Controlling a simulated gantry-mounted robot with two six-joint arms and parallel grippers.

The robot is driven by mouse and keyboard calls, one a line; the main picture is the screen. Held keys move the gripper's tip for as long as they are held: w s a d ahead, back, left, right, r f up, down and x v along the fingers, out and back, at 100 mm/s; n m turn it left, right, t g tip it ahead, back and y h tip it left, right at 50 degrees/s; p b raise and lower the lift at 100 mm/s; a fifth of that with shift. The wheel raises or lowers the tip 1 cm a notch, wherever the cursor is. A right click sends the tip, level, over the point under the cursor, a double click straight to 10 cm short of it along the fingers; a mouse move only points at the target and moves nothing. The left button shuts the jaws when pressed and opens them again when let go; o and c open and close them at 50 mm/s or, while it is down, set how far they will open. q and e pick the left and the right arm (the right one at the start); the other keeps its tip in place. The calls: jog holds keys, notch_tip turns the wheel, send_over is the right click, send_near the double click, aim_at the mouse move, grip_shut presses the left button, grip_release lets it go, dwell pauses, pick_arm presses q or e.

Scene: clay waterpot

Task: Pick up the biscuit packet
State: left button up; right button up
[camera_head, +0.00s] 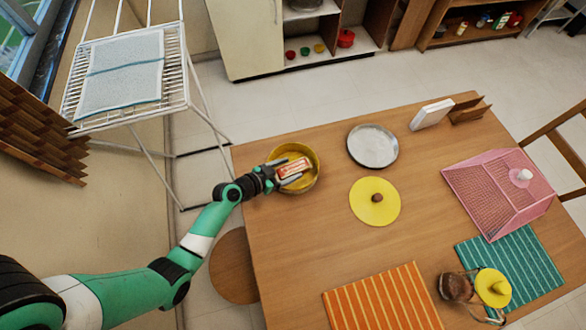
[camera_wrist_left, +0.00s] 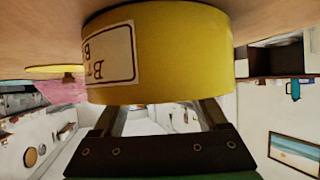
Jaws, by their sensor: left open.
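The biscuit packet (camera_head: 296,167), red-orange with a pale label, lies in the opening of a round yellow tin (camera_head: 311,157) at the table's left edge. My left gripper (camera_head: 287,172) is open over the tin's left rim, with its fingertips close around the packet's near end. I cannot tell if they touch it. In the left wrist view the tin (camera_wrist_left: 185,50) appears upside down with a lettered label, and my fingers (camera_wrist_left: 162,115) reach past its rim. The packet is hidden there behind the tin's wall. My right gripper is not in view.
The tin's yellow lid (camera_head: 375,210) with a brown knob lies right of it. A metal plate (camera_head: 372,146) is behind. A pink mesh cover (camera_head: 490,190), striped mats (camera_head: 380,300) and a brown pot (camera_head: 455,287) are to the right. A drying rack (camera_head: 125,75) stands left.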

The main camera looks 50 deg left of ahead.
aim_at(288, 170)
pick_arm(q)
grip_shut()
dwell(0.3)
notch_tip(288, 170, up, 10)
jog(key=p, duration=0.4)
jog(key=shift+p, duration=0.4)
